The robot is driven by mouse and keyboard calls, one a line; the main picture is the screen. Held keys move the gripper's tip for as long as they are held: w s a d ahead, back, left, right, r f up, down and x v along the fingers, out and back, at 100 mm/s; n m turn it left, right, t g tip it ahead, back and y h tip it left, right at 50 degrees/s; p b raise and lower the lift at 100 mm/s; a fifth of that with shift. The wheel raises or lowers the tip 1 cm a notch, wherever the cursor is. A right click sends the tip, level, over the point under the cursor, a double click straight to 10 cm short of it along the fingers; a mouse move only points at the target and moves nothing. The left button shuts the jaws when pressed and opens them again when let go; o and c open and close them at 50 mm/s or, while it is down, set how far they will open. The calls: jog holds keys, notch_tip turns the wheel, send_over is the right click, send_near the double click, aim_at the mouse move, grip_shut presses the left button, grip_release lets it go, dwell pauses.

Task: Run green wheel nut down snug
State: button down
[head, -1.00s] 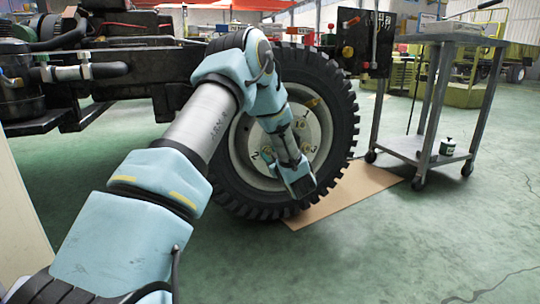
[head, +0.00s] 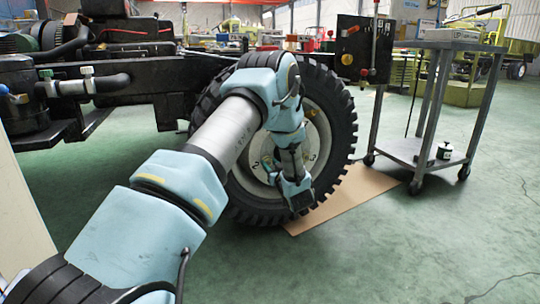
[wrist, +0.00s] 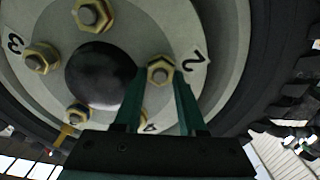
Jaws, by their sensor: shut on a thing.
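The big black-tyred wheel (head: 345,120) stands upright with a pale numbered hub. In the wrist view, several brass-yellow hex nuts sit on studs around the hub (wrist: 115,35) and its dark centre cap. No nut looks clearly green. My gripper (wrist: 159,80) has its two green fingers on either side of the nut (wrist: 160,68) beside the number 2, shut on it. The stud end shows in that nut's middle. Another nut lies partly behind the left finger. In the head view, my arm covers much of the hub and hides the finger contact.
A grey wheeled cart (head: 430,150) stands right of the wheel, with a small dark green pot (head: 444,151) on its lower shelf. A cardboard sheet (head: 345,200) lies under the wheel. The dark chassis frame (head: 130,80) runs left. Floor at front right is clear.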

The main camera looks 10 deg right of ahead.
jog(key=shift+m+p, duration=0.55)
jog(key=shift+m, duration=0.25)
jog(key=shift+f, duration=0.1)
jog(key=c, duration=0.8)
grip_release()
jog(key=shift+o, duration=0.2)
jog(key=s+d+p, duration=0.1)
jog(key=s+p, duration=0.2)
jog(key=s, duration=0.7)
jog(key=shift+s+d+p, duration=0.2)
jog(key=shift+s+p, duration=0.2)
